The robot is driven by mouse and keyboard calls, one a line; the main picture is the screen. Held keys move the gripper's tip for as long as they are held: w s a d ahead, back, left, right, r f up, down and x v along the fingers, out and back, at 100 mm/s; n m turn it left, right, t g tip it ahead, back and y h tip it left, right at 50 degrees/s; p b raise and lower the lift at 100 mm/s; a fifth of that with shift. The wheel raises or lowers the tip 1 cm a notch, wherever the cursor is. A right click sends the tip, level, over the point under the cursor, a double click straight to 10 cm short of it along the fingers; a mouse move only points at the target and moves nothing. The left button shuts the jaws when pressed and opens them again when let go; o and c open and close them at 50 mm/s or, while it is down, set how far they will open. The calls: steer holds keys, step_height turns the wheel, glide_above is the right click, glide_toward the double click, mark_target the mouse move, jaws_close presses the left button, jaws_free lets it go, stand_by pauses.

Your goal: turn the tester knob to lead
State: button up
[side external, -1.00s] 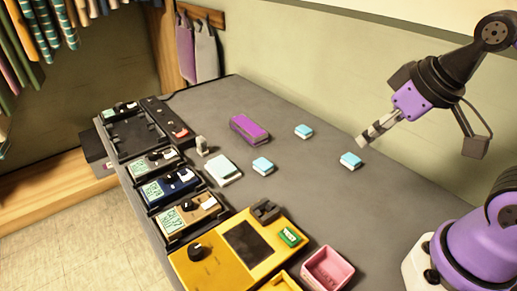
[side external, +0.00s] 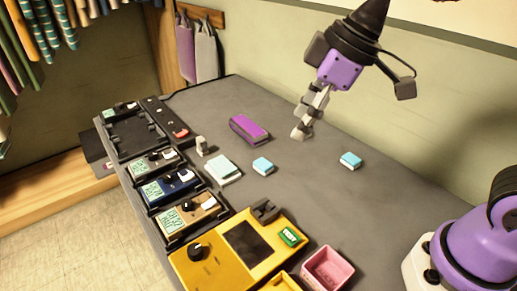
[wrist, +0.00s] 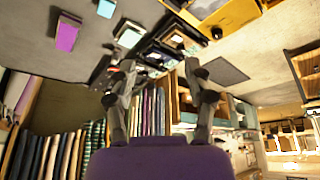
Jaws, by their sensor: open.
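The tester is a yellow box (side external: 215,275) at the front of the table, with a dark screen (side external: 245,244) and a green button marked TEST (side external: 290,236). Its round black knob (side external: 198,251) sits on the left part of its top. The knob's markings are too small to read. Part of the yellow tester (wrist: 228,14) also shows at the top of the wrist view. My gripper (side external: 303,128) is over the back right of the table, well away from the knob. In the wrist view its two fingers (wrist: 160,68) are apart with nothing between them.
Several pedals with small knobs (side external: 172,183) line the left edge. A purple block (side external: 249,128), pale blue blocks (side external: 350,160) and a small grey piece (side external: 201,145) lie mid-table. A pink open box (side external: 327,268) stands right of the tester. The right middle is mostly clear.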

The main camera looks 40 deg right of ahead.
steer(key=w+a+f+n+g+y, duration=0.1)
steer(key=w+a+f+n+g, duration=0.1)
steer(key=w+a+n, duration=0.35)
steer(key=n+g, duration=0.3)
steer(key=n, duration=0.6)
glide_toward(196, 247)
steer(key=x, duration=0.8)
steer(key=shift+a+f, duration=0.1)
steer(key=shift+f, duration=0.1)
jaws_close()
